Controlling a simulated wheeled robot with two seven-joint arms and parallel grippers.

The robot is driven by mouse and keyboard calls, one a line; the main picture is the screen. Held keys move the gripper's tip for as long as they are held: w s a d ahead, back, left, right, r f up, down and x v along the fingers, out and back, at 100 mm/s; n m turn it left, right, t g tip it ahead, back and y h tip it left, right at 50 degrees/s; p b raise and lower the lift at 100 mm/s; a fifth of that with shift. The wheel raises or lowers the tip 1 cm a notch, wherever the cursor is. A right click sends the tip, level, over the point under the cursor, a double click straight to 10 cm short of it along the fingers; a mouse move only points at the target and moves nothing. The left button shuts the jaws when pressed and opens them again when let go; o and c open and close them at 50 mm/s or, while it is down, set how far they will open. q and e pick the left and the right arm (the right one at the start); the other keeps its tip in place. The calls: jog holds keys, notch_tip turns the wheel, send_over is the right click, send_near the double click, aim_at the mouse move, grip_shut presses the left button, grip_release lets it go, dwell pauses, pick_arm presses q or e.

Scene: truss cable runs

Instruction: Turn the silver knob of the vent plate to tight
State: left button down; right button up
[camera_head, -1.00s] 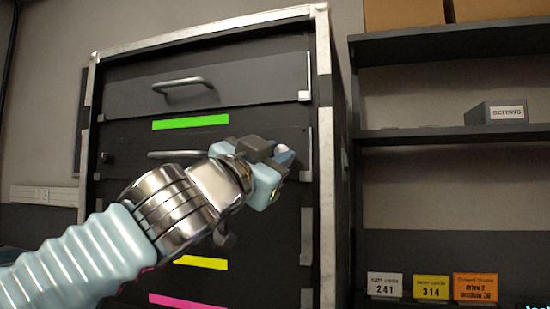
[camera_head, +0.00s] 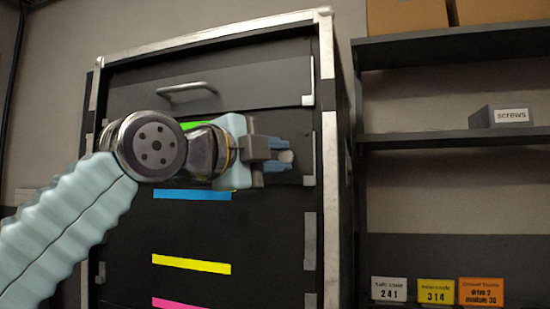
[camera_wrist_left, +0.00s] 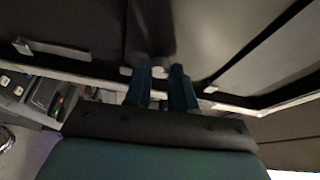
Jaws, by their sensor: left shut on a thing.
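My left gripper (camera_head: 277,160) reaches in from the left, level, at the right edge of the second panel (camera_head: 265,122) of a dark cabinet. Its blue fingers are shut on a small round pale silver knob (camera_head: 286,156), whose end shows by the fingertips. The knob also shows between the fingertips in the left wrist view (camera_wrist_left: 159,72). My wrist hides most of that panel. No vent slots or tight mark can be made out. My right gripper is not in view.
The cabinet has a silver frame (camera_head: 329,140), a top drawer handle (camera_head: 188,91), and blue (camera_head: 192,194), yellow (camera_head: 191,264) and pink strips. A shelf (camera_head: 450,135) at the right holds a screws box (camera_head: 500,116) and label cards. The space before the lower cabinet is clear.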

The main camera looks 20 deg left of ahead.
pick_arm(q)
jog(key=shift+r+m+g+y, duration=0.15)
jog(key=shift+m+g, duration=0.2)
jog(key=shift+m, duration=0.65)
jog(key=shift+m+g+y, duration=0.15)
jog(key=shift+m+g, duration=0.2)
jog(key=shift+m, duration=0.65)
jog(key=c, duration=0.9)
grip_release()
jog(key=shift+c, duration=0.2)
jog(key=shift+s, duration=0.1)
jog(key=v, duration=1.3)
jog(key=shift+s, duration=0.3)
jog(key=shift+a, duration=0.15)
